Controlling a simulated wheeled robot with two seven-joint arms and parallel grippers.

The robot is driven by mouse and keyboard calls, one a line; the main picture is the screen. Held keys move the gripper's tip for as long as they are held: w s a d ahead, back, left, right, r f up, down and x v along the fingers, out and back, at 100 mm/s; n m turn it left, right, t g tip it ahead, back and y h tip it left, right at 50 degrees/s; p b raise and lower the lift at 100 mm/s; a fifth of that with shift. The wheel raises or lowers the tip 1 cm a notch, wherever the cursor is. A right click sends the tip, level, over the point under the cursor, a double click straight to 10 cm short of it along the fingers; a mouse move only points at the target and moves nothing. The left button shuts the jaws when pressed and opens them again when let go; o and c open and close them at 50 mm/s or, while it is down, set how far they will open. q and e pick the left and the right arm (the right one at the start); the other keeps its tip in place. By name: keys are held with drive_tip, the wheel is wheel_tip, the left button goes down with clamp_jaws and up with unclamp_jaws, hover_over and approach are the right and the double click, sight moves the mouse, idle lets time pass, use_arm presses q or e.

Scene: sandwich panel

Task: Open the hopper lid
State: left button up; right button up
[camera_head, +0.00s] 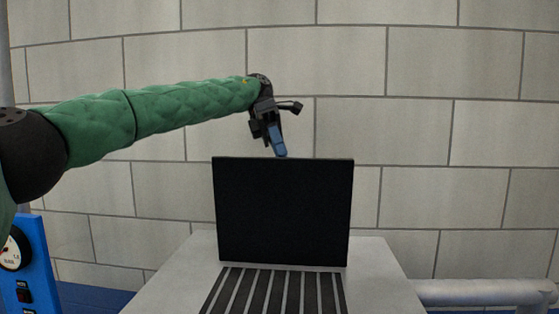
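The hopper lid (283,212) is a black rectangular panel. It stands upright at the back of the slatted grate (275,293) on the grey hopper body (379,275). My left gripper (281,153) points down at the middle of the lid's top edge, from above or behind it. Its blue fingertips end right at that edge, and I cannot tell whether they touch it. The fingers overlap in this view, so any gap between them is hidden. My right gripper is not in view.
A blue panel with a round gauge (14,252) and a dark switch (24,295) stands at the lower left. A pale horizontal pipe (485,292) runs at the lower right. A block wall (450,80) closes the back. The space right of the lid is clear.

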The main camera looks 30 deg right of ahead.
use_arm(q)
drive_tip(key=s+d+r+b, duration=0.2)
drive_tip(key=s+d+r, duration=0.4)
drive_tip(key=s+r, duration=0.2)
drive_tip(key=shift+s+r+b, duration=0.25)
drive_tip(key=shift+s+b, duration=0.05)
drive_tip(key=shift+s, duration=0.7)
